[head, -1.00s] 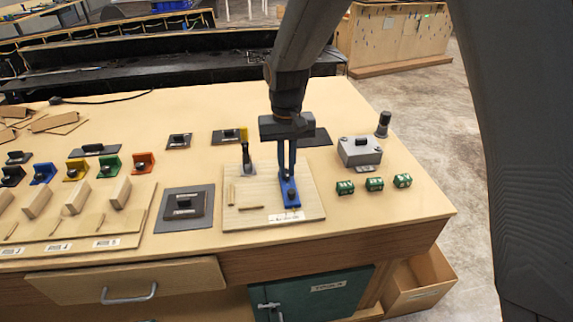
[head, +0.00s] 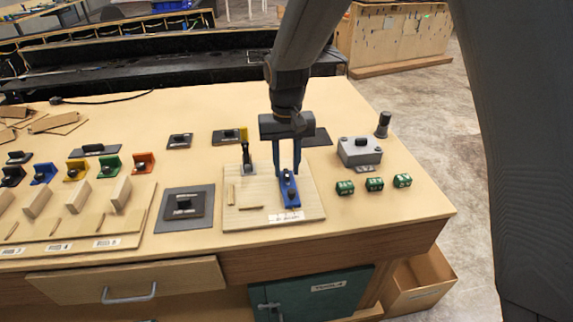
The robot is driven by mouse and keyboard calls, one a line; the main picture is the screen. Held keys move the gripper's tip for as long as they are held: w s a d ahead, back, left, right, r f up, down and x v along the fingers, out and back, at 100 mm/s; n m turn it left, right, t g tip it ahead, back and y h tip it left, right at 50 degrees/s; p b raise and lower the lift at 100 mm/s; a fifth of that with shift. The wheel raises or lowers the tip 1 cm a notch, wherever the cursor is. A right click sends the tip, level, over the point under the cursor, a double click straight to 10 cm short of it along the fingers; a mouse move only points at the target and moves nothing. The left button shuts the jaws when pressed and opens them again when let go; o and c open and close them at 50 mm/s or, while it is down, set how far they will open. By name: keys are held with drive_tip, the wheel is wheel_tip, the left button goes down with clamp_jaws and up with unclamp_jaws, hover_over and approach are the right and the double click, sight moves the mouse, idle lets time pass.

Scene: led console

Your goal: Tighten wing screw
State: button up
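The wing screw (head: 287,177) shows as a small dark knob on a blue block (head: 291,193), which lies on a light wooden board (head: 255,218) with a white label at its front edge. My gripper (head: 288,172) points straight down over the far end of the blue block. Its two blue fingers are spread apart, with the screw's top between or just below the tips. I cannot tell whether the fingers touch it. The screw's wings are too small to make out.
A grey box (head: 360,151) with a dark knob and several green blocks (head: 374,184) are to the right. A dark square panel (head: 184,208) lies left of the board. The table's front edge is near.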

sight(286, 172)
wheel_tip(286, 172, up, 8)
drive_tip(key=b, duration=0.2)
drive_tip(key=shift+f, duration=0.1)
idle(0.3)
